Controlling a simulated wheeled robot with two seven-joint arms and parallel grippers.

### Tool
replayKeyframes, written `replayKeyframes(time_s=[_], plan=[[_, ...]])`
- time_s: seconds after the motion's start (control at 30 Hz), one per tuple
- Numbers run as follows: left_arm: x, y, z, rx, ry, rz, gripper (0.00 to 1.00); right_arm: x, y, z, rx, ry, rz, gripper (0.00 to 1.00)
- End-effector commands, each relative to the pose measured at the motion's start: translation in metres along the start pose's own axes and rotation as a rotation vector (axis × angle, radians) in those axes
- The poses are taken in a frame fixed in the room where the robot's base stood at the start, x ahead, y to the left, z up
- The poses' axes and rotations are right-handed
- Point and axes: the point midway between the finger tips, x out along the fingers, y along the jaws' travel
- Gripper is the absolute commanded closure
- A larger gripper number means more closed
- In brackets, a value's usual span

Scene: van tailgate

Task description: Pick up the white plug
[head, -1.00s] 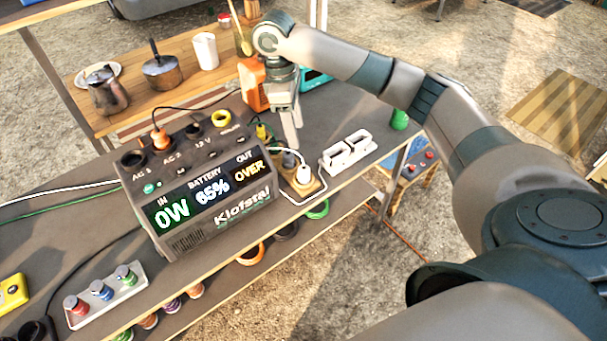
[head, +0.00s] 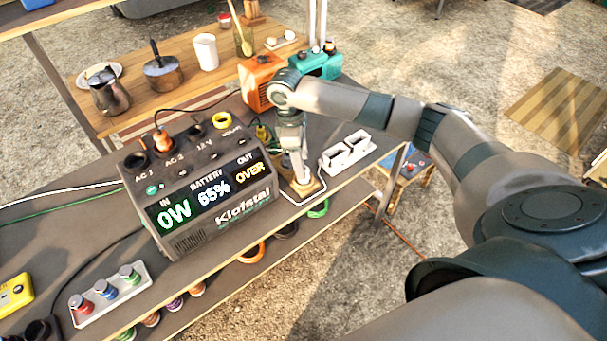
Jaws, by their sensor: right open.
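My right gripper (head: 299,175) reaches down from above beside the power station. Its fingers are open and low over the small wooden block (head: 312,189) where the white plug stands. The white plug is mostly hidden behind and between the fingers, so I cannot tell whether they touch it. A white cord (head: 291,200) runs along the tabletop at the block. My left gripper is not in view.
The power station (head: 205,185), its display lit, stands just left of my right gripper. A white double-frame item (head: 346,152) lies to the right. Orange (head: 258,80) and teal (head: 316,65) boxes stand behind. The table's front edge is close.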

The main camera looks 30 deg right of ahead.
Motion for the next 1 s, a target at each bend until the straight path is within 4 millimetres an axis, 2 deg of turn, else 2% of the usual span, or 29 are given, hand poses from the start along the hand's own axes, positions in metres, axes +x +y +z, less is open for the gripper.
replayKeyframes(time_s=[0.27, 0.5, 0.7, 1.0], plan=[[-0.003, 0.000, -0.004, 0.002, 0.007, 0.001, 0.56, 0.004, 0.001, -0.001, 0.001, -0.001, -0.001, 0.49], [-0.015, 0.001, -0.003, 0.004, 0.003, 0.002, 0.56, 0.029, 0.007, -0.003, 0.001, -0.002, -0.002, 0.49], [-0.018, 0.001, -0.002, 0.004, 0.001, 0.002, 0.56, 0.049, 0.007, -0.004, 0.000, -0.001, -0.001, 0.49], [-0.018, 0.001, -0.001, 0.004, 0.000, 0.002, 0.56, 0.052, 0.007, -0.004, 0.000, 0.000, 0.000, 0.49]])
